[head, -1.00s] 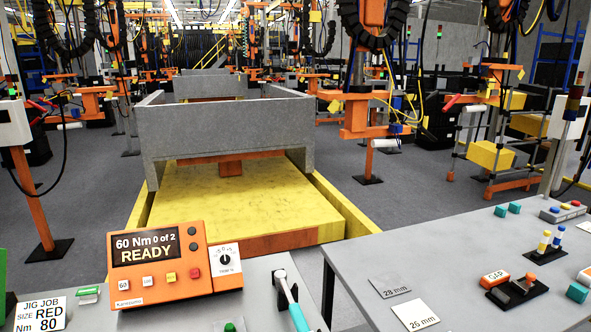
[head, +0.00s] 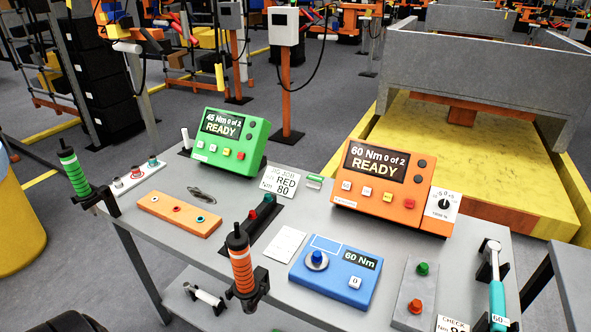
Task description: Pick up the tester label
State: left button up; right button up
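No card in the head view is readable as a tester label, so I cannot tell which one it is. A blue tester (head: 336,272) reading 60 Nm lies on the grey bench (head: 385,228). A white card (head: 285,244) lies flat just left of it, its print too faint to read. A card reading CHECK (head: 452,324) is cut off by the bottom edge at the right. A white JIG JOB card reading RED 80 (head: 287,181) lies between the green and orange controllers. Neither of my grippers is in view.
A green controller (head: 231,138) and an orange controller (head: 387,187) stand along the bench's back. An orange-and-black tool (head: 241,267) stands upright at the front edge. A teal-handled wrench (head: 496,285) lies at the right. A yellow carrier (head: 447,150) sits behind the bench.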

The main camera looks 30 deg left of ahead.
aim_at(312, 177)
jog(key=u, duration=0.95)
